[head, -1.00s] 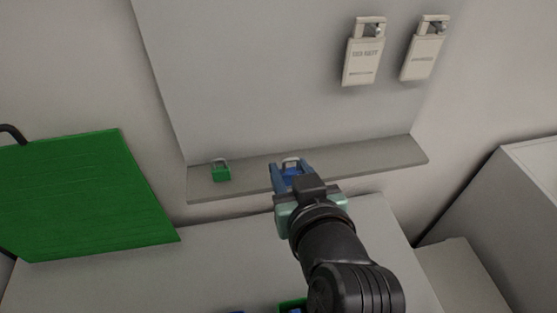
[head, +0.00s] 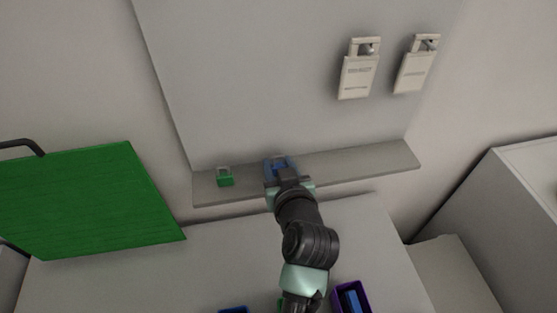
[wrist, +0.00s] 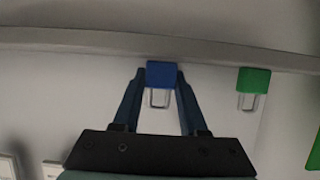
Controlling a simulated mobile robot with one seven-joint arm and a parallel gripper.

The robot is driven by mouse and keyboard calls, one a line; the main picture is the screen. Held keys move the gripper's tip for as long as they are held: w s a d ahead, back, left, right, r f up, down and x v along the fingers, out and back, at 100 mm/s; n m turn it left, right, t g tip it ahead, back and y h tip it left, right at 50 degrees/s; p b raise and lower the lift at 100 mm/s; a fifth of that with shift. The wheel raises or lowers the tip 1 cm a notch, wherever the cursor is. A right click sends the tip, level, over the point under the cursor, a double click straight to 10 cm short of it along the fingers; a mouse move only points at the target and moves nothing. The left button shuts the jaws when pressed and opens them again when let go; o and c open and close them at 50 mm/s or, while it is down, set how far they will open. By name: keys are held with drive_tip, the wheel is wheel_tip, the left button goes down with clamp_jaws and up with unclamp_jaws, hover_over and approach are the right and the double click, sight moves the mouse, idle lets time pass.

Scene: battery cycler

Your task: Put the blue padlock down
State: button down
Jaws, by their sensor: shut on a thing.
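The blue padlock (wrist: 160,75) is between the fingertips of my gripper (wrist: 155,84) in the wrist view, with its metal shackle showing. My gripper is shut on the padlock's body. In the head view my gripper (head: 279,168) is at the narrow grey shelf (head: 350,165), right of the green padlock. The blue padlock is mostly hidden by the fingers there. I cannot tell whether its base touches the shelf.
A green padlock (head: 225,178) stands on the shelf's left part; it also shows in the wrist view (wrist: 253,82). Two tags (head: 359,70) hang on the panel above. A green panel (head: 95,200) is at the left. The shelf's right part is clear.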

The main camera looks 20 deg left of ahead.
drive_tip(key=shift+f, duration=0.2)
drive_tip(key=shift+c, duration=2.2)
unclamp_jaws()
drive_tip(key=shift+r, duration=0.1)
